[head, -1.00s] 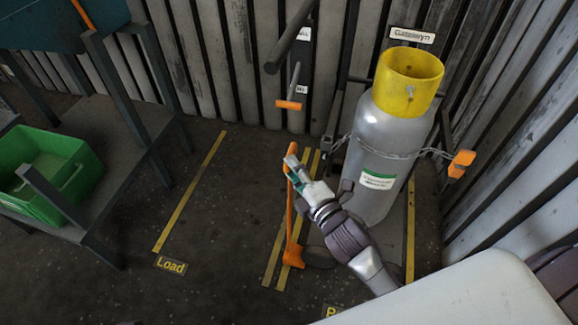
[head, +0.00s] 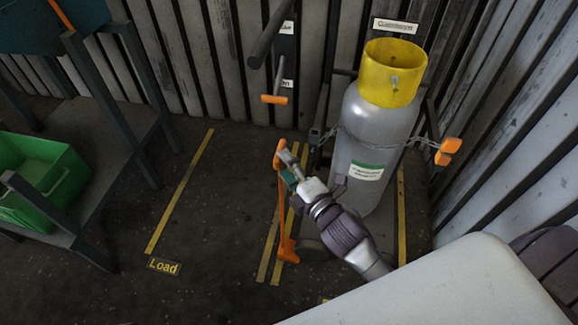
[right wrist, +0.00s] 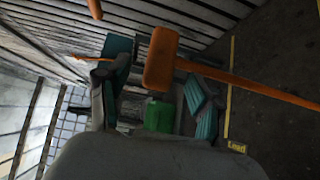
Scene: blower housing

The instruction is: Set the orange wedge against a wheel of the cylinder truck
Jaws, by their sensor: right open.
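The orange wedge (head: 287,252) rests on the floor at the left of the cylinder truck, beside a dark rounded part that may be a wheel. Its long orange handle (head: 281,205) stands up from it. My right gripper (head: 286,158) is at the handle's top end. In the right wrist view, the orange block at the handle's top (right wrist: 160,58) appears ahead of the open fingers of my right gripper (right wrist: 155,98); contact cannot be told. The truck (head: 318,150) carries a chained grey cylinder (head: 372,130) with a yellow collar. My right arm hides part of the truck's base. My left gripper is not in view.
A green crate (head: 45,205) sits on a low dark rack at the left. Another orange block (head: 448,150) hangs by the chain's right end. An orange-ended bar (head: 274,99) juts from the wall. The floor near the "Load" label (head: 163,265) is clear.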

